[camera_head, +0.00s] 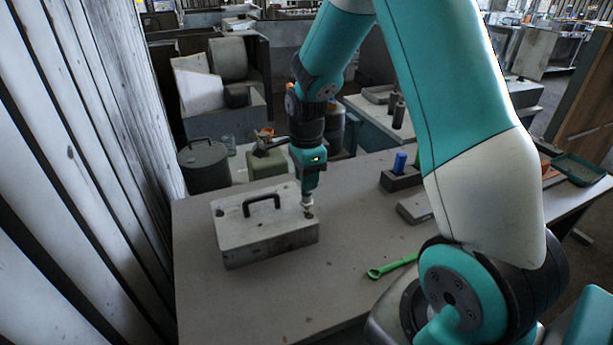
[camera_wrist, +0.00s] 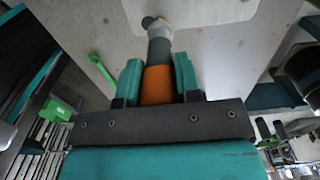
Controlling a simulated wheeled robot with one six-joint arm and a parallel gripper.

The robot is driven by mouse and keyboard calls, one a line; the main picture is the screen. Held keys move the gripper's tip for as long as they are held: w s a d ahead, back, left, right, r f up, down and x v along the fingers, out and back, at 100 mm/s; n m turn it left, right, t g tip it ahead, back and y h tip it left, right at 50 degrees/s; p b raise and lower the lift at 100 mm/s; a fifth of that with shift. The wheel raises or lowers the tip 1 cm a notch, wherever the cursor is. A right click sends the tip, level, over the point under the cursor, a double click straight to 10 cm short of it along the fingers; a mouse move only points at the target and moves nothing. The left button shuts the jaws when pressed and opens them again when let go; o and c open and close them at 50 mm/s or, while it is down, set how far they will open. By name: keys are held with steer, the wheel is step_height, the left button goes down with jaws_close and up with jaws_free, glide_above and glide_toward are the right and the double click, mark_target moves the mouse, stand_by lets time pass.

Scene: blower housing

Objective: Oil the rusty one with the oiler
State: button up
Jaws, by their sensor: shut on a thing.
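The grey blower housing (camera_head: 250,228) is a box with a black handle (camera_head: 262,202) on its lid, standing on the table. A small dark brownish fitting (camera_head: 308,215) sits at the lid's right front corner; a dark round fitting also shows in the wrist view (camera_wrist: 148,21). My gripper (camera_head: 308,188) points down over that corner. In the wrist view my gripper (camera_wrist: 158,78) is shut on the oiler (camera_wrist: 157,85), which has an orange body, a grey neck and a whitish end. That end is at or just beside the fitting; I cannot tell whether they touch.
A green wrench (camera_head: 392,266) lies on the table right of the housing. A grey block (camera_head: 415,208) and a holder with a blue piece (camera_head: 400,162) stand farther right. The front table is clear.

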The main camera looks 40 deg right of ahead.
steer(key=shift+r+p, duration=2.9)
steer(key=shift+r, duration=0.65)
